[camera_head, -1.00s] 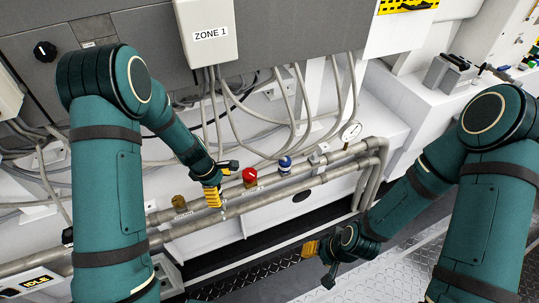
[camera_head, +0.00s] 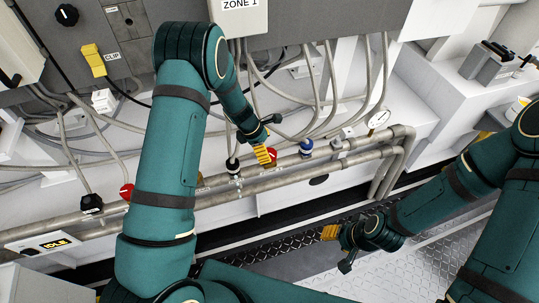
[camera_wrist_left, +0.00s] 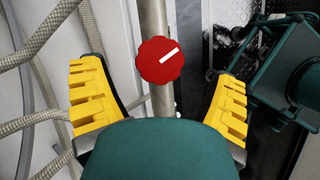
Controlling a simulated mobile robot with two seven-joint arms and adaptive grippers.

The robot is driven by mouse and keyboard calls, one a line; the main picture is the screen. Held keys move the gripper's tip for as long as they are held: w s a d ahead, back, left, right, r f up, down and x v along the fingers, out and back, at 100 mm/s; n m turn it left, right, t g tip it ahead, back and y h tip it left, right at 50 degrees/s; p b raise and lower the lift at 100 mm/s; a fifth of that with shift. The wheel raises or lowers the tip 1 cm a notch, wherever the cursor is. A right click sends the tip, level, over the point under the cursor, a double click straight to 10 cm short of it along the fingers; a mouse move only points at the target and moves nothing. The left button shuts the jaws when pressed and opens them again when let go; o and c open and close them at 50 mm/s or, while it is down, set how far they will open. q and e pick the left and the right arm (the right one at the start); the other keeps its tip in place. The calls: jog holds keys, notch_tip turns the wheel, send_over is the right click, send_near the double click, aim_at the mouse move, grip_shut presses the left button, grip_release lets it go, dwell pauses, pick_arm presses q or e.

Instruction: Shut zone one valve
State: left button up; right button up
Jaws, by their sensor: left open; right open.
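The zone 1 box (camera_head: 240,12), labelled "ZONE 1", hangs above a run of pipes. A red valve knob (camera_head: 271,155) sits on the upper pipe, partly hidden by my left gripper (camera_head: 264,156). In the left wrist view, a red knob (camera_wrist_left: 160,61) with a slanted white mark lies on a pipe, ahead of and between the fingers of the left gripper (camera_wrist_left: 158,95). Those yellow-padded fingers are open and apart from the knob. My right gripper (camera_head: 333,233) is empty and open, low in front of the pipes, over the floor.
A blue-topped valve (camera_head: 306,147) and a gauge (camera_head: 378,118) are to the right on the pipes. A dark-topped valve (camera_head: 233,165), another red knob (camera_head: 126,191) and a black knob (camera_head: 91,204) are to the left. Grey cables (camera_head: 318,80) hang above the pipes.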

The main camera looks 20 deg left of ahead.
aim_at(270, 153)
pick_arm(q)
jog(key=shift+x, duration=1.7)
jog(key=c, duration=1.2)
